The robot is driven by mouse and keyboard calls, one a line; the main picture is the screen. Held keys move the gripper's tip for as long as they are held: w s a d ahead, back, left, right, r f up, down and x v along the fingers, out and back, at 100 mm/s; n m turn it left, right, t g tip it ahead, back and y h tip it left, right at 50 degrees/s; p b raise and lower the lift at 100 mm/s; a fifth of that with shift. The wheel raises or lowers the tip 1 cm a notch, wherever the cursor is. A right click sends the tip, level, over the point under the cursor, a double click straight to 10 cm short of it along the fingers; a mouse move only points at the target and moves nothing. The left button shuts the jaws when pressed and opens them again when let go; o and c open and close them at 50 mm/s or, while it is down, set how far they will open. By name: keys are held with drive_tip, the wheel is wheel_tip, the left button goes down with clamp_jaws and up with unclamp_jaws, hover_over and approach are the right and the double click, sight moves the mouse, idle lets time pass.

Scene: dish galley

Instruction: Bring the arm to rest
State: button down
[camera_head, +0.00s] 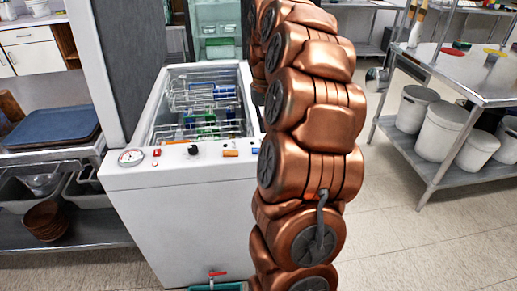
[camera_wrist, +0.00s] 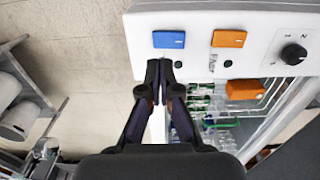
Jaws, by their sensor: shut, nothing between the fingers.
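My gripper (camera_wrist: 160,72) shows in the wrist view with its dark fingers together at the tips and nothing between them. The fingertips are close to the white control panel (camera_wrist: 195,20) in the picture, just below a blue switch (camera_wrist: 169,40) and left of an orange switch (camera_wrist: 229,38). Whether they touch the panel I cannot tell. In the head view my copper-coloured arm rises in front of the right side of the white dishwasher (camera_head: 185,210), and my gripper is hidden from that camera.
The dishwasher's open top shows a wire rack (camera_head: 190,95) with blue and green items. A gauge (camera_head: 131,157) sits on its front edge, and a red-handled tap (camera_head: 217,273) is low down. A metal table (camera_head: 480,75) with white bins (camera_head: 440,130) stands right. Tiled floor (camera_head: 400,225) between is clear.

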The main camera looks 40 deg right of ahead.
idle(0.3)
drive_tip(key=s+a+r+n+p, duration=0.2)
drive_tip(key=s+a+r, duration=0.1)
drive_tip(key=a, duration=0.7)
drive_tip(key=s+a+r+n+p, duration=0.2)
drive_tip(key=s+a+p, duration=0.1)
drive_tip(key=a, duration=0.8)
drive_tip(key=s+a+n+g+p, duration=0.1)
drive_tip(key=s+a+p, duration=0.1)
drive_tip(key=s+a, duration=0.3)
drive_tip(key=s+a+f+n+p, duration=0.1)
drive_tip(key=s+a, duration=0.5)
drive_tip(key=s, duration=0.6)
drive_tip(key=shift+s+a+n+g+p, duration=0.25)
drive_tip(key=shift+s+n+g+p, duration=0.15)
drive_tip(key=shift+n+p, duration=0.4)
